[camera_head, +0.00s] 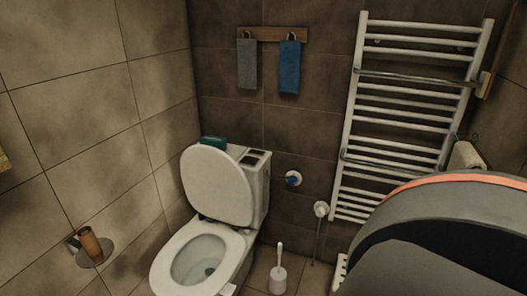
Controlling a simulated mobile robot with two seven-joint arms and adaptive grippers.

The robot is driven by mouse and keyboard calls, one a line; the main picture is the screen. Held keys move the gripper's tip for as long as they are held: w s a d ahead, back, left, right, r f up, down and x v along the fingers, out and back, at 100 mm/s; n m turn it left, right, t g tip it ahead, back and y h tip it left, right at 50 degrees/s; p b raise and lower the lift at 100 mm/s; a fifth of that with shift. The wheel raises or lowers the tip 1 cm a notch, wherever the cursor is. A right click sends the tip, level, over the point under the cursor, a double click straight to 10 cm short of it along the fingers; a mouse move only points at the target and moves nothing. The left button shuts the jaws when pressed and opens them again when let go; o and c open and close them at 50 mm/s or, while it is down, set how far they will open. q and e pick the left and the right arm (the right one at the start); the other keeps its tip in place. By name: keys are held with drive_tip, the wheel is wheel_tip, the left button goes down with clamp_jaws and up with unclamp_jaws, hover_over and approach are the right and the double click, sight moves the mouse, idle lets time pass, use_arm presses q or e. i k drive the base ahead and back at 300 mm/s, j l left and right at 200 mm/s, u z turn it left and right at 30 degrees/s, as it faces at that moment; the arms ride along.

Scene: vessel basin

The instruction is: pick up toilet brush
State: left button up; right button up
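A white toilet brush (280,252) stands upright on the floor to the right of the toilet. Its thin handle points up from a white holder (278,281), and the brush head is hidden inside. Neither of my grippers shows in this view. A large dark grey rounded part with an orange edge, apparently my own body, fills the lower right.
The toilet (205,262) has its lid raised, close to the left of the brush. A towel radiator (404,118) hangs on the back wall, with a valve and pipe (321,210) below. Little floor shows around the brush.

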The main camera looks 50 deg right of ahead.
sight(278, 274)
drive_tip(key=j+z, duration=0.1)
drive_tip(key=z, duration=0.35)
drive_tip(key=j+z, duration=0.1)
drive_tip(key=z, duration=0.35)
drive_tip(key=j+z, duration=0.1)
drive_tip(key=z, duration=0.35)
drive_tip(key=j+z, duration=0.1)
drive_tip(key=z, duration=0.35)
drive_tip(key=k+l, duration=0.15)
drive_tip(key=k, duration=0.1)
